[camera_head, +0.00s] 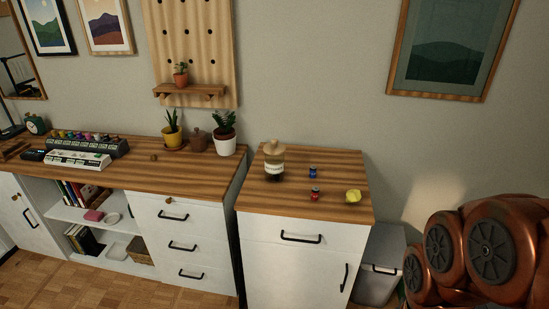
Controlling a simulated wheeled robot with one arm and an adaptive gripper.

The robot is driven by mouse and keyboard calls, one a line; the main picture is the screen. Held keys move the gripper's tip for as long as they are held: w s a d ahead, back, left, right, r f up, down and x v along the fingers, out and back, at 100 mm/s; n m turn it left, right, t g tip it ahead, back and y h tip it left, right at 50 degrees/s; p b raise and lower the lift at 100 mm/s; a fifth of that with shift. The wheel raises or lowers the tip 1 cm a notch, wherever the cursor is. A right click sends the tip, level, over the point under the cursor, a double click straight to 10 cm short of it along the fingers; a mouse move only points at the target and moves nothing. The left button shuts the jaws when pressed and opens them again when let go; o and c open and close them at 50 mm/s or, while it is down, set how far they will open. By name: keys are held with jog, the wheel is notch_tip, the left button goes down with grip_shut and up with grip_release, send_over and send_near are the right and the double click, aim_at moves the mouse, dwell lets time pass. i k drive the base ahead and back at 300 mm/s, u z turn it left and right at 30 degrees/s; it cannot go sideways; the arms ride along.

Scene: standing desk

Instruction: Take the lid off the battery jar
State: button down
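The battery jar (273,168) stands upright near the back left of the small wooden-topped cabinet. It looks pale with a dark lower part, and a label seems to be on its front. A tan, wood-coloured lid (274,148) with a small knob sits on top of it. My gripper is not in view. Only copper-coloured links of my arm show at the lower right, well away from the jar.
On the same cabinet top (252,194) lie a small blue item (313,170), a small red item (315,194) and a yellow crumpled item (353,196). A grey bin (378,268) stands right.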

aim_at(273, 148)
jog(key=z, duration=0.4)
jog(key=i, duration=1.15)
jog(key=u, duration=2.65)
